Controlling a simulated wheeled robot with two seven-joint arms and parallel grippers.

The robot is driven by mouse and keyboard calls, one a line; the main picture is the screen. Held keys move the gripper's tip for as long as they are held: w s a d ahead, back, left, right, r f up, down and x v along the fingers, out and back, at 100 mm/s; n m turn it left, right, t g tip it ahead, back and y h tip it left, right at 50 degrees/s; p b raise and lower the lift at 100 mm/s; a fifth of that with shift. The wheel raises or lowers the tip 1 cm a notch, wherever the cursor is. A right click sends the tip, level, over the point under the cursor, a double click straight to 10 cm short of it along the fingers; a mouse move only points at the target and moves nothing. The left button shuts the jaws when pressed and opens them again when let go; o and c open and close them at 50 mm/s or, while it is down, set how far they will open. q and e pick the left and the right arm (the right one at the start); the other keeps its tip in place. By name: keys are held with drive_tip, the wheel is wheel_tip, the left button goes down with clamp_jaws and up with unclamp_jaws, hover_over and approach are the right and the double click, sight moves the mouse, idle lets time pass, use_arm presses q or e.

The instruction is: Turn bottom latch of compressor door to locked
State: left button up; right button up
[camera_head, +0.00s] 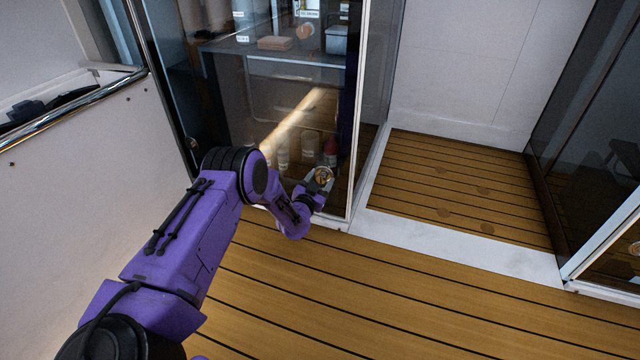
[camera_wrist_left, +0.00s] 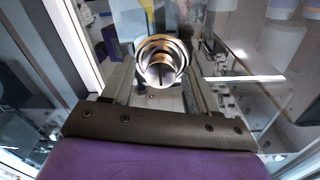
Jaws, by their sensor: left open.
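The compressor door (camera_head: 285,75) is a dark glass panel with a pale frame, standing at the upper middle of the head view. The bottom latch (camera_head: 323,174) is a small round brass-coloured fitting low on the door near its right edge. In the left wrist view the latch (camera_wrist_left: 160,62) shows as shiny metal rings with a slot-like mark in the centre. My left gripper (camera_head: 318,182) is at the latch, and in the wrist view its open fingers (camera_wrist_left: 160,85) lie on either side of it. Whether they touch it is unclear. My right gripper is not in view.
Another round latch (camera_head: 305,31) sits higher on the door. Bottles and boxes show through the glass. A white sill (camera_head: 450,243) and an open bay with a slatted floor (camera_head: 455,190) lie to the right. A chrome rail (camera_head: 75,115) runs at left. The wooden floor in front is clear.

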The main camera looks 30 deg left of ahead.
use_arm(q)
drive_tip(key=c, duration=1)
drive_tip(key=shift+c, duration=0.2)
drive_tip(key=shift+n, duration=0.3)
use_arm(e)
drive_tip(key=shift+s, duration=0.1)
use_arm(q)
drive_tip(key=n, duration=0.3)
drive_tip(key=shift+n+p, duration=0.3)
drive_tip(key=n, duration=0.4)
drive_tip(key=shift+a+n, duration=0.15)
drive_tip(key=shift+n, duration=0.15)
drive_tip(key=n, duration=0.4)
drive_tip(key=shift+s+f+n+y, duration=0.1)
drive_tip(key=shift+f+n+y, duration=0.05)
drive_tip(key=shift+n+y, duration=0.25)
drive_tip(key=n, duration=0.4)
drive_tip(key=shift+a+n+b, duration=0.1)
drive_tip(key=shift+n+b, duration=0.2)
drive_tip(key=shift+n, duration=0.1)
